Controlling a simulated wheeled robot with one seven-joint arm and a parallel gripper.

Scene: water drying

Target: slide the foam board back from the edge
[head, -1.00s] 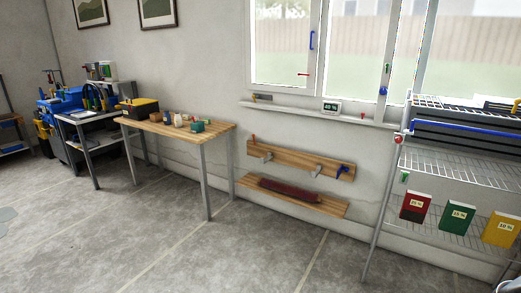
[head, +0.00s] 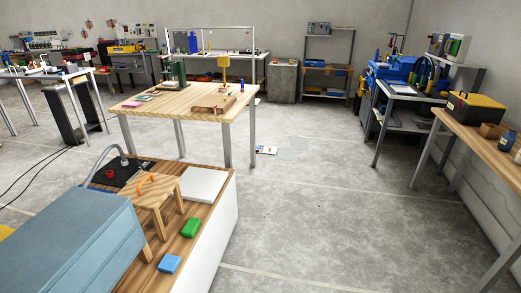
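A flat white board (head: 204,184), which looks like the foam board, lies on the wood-topped white cabinet (head: 229,222) in the lower left. It sits at the far right corner of the top, with its right side close to the edge. I cannot tell whether it overhangs. A small wooden stool (head: 157,190) stands just left of it, and a green block (head: 191,228) lies in front. My gripper is not in view.
A blue block (head: 169,264) lies near the cabinet's front edge, and a large blue-grey box (head: 80,245) fills the lower left. A wooden table (head: 183,100) stands beyond. The floor (head: 310,200) right of the cabinet is clear up to the workbench (head: 477,137).

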